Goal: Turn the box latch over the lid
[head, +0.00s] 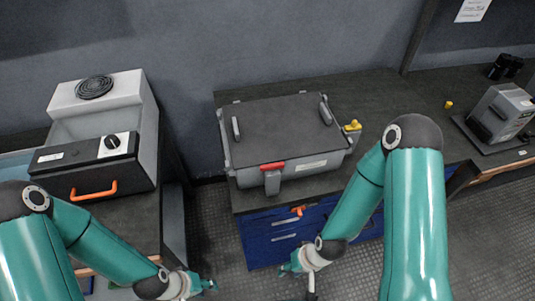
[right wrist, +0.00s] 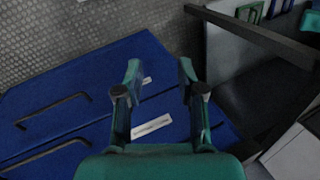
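The grey box (head: 290,170) stands on the dark bench top, with its dark flat lid (head: 278,122) down on it. My right gripper (head: 284,268) is below and in front of the box, by the blue drawers, apart from the latch. In the right wrist view its fingers (right wrist: 160,82) are spread with nothing between them. My left gripper (head: 210,286) is low over the floor at the left; its finger gap is too small to judge.
Blue drawers (head: 282,238) with an orange handle are under the bench. A white unit with an orange handle (head: 95,190) stands left, across a floor gap. A yellow part (head: 352,126) sits at the box's right side. A grey device (head: 502,112) stands far right.

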